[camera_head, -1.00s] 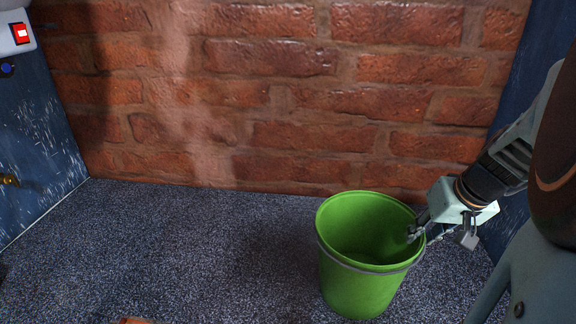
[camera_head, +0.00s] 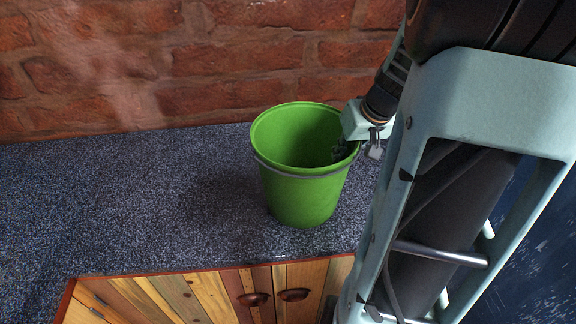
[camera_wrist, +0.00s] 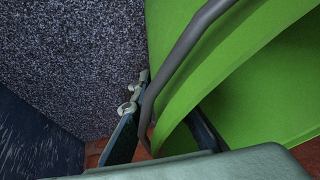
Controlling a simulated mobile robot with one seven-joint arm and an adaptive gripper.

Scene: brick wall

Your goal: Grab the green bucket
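The green bucket (camera_head: 290,190) stands upright on the speckled dark countertop near the brick wall. Its grey wire handle (camera_head: 300,175) hangs down along the front, just below the rim. My gripper (camera_head: 357,149) is at the bucket's right rim, with one finger inside the bucket and one outside. In the wrist view, my gripper (camera_wrist: 168,118) has its fingers spread on either side of the green bucket's (camera_wrist: 190,75) rim, and the handle (camera_wrist: 185,45) runs between them beside the wall. The inner finger is partly hidden by the rim. Firm contact on both sides does not show.
The countertop (camera_head: 120,200) is clear to the left of the bucket. The brick wall (camera_head: 200,60) rises close behind it. A wooden cabinet (camera_head: 210,300) with dark knobs lies below the front edge. A scratched blue wall (camera_head: 520,240) stands at the right.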

